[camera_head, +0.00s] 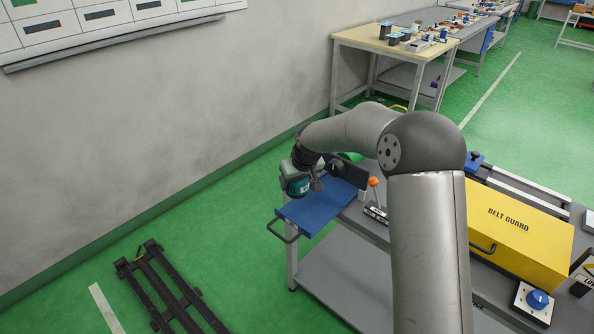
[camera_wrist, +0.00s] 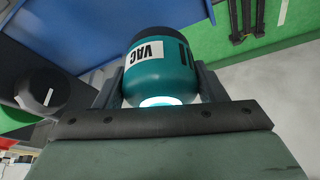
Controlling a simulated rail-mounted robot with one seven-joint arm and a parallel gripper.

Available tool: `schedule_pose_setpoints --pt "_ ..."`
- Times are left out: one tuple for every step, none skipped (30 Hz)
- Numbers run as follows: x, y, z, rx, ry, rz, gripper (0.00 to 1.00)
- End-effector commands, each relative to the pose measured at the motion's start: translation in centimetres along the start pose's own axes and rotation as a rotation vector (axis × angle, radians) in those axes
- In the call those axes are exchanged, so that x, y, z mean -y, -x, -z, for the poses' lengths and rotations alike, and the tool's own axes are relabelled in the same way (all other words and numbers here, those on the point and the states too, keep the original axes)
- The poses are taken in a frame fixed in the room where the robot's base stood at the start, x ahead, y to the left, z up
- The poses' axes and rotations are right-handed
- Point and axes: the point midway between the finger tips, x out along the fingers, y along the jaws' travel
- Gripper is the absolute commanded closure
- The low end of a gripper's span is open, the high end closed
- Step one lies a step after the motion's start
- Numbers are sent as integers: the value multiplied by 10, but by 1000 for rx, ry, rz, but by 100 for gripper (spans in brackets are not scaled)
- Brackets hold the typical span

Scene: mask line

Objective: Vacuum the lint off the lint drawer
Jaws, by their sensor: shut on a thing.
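My gripper (camera_head: 314,176) is shut on a teal vacuum (camera_head: 297,186) with a dark top. In the wrist view the vacuum (camera_wrist: 163,72) sits between my fingers, with "VAC" on a white label and a glowing pale end toward the camera. In the head view the vacuum is over the blue lint drawer (camera_head: 312,213), which sticks out from the left end of the bench with a dark handle (camera_head: 282,230) at its front. The blue drawer also fills the upper left of the wrist view (camera_wrist: 75,30). I cannot make out lint, nor whether the vacuum touches the drawer.
A dark knob (camera_head: 337,167) on a panel stands behind the drawer. An orange-tipped lever (camera_head: 374,182) is to its right. A yellow belt guard (camera_head: 520,225) lies further right on the bench. A black rack (camera_head: 168,290) is on the green floor at lower left.

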Motion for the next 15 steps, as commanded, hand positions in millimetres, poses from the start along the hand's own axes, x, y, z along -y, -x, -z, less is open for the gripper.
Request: schedule_pose_setpoints --pt "0 7 4 -2 0 -1 57" --pt "0 10 5 -2 0 -1 57" --pt "0 13 6 -2 0 -1 57" --pt "0 15 7 -2 0 -1 57" --pt "0 17 8 -2 0 -1 57" --pt "0 19 8 -2 0 -1 57" --pt "0 20 9 -2 0 -1 57" --pt "0 21 9 -1 0 -1 57" --pt "0 22 9 -1 0 -1 57" --pt "0 22 9 -1 0 0 57" --pt "0 22 9 -1 0 0 57" --pt "0 22 9 -1 0 0 57" --pt "0 22 9 -1 0 0 57" --pt "0 22 9 -1 0 0 57" --pt "0 22 9 -1 0 0 57"
